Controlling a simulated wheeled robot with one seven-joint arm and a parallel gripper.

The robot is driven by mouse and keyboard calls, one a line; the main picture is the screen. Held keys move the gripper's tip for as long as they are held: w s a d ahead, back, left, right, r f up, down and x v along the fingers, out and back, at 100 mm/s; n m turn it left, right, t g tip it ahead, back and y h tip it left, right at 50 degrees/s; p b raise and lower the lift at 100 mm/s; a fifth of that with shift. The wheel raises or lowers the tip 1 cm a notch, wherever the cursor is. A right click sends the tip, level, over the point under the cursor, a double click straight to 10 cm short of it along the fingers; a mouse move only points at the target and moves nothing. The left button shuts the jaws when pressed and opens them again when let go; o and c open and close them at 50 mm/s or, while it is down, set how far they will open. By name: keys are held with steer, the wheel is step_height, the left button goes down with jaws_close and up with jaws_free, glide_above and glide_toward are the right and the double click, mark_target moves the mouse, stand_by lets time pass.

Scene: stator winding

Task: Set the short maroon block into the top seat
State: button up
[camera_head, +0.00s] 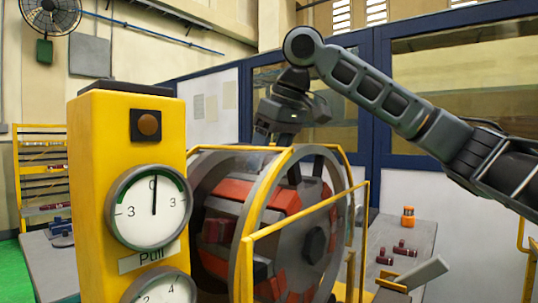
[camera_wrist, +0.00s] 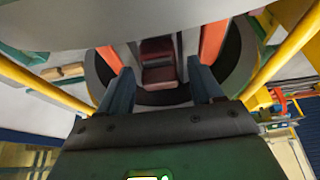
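A maroon block (camera_wrist: 158,62) with a stepped shape shows in the wrist view between the tips of my gripper (camera_wrist: 160,75). The two fingers stand apart, with a gap on each side of the block, and do not visibly touch it. The block lies in line with a slot between two orange-red strips of the drum; its exact depth is unclear. In the head view my gripper (camera_head: 284,130) points down over the top of the stator drum (camera_head: 330,255); its fingertips and the top seat are hidden there. Another maroon piece (camera_head: 214,230) sits in the drum's left side.
A yellow gauge post (camera_head: 90,200) stands close at the left front. Yellow rails (camera_head: 300,219) surround the drum. A right-hand table (camera_head: 425,229) holds maroon blocks (camera_head: 405,249), an orange bottle (camera_head: 408,216) and a grey-and-yellow tool (camera_head: 425,272). A yellow rack (camera_head: 42,170) stands at left.

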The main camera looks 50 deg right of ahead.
steer(key=shift+o, duration=0.4)
steer(key=shift+r, duration=0.1)
steer(key=v, duration=0.7)
steer(key=shift+r, duration=0.3)
steer(key=shift+s, duration=0.2)
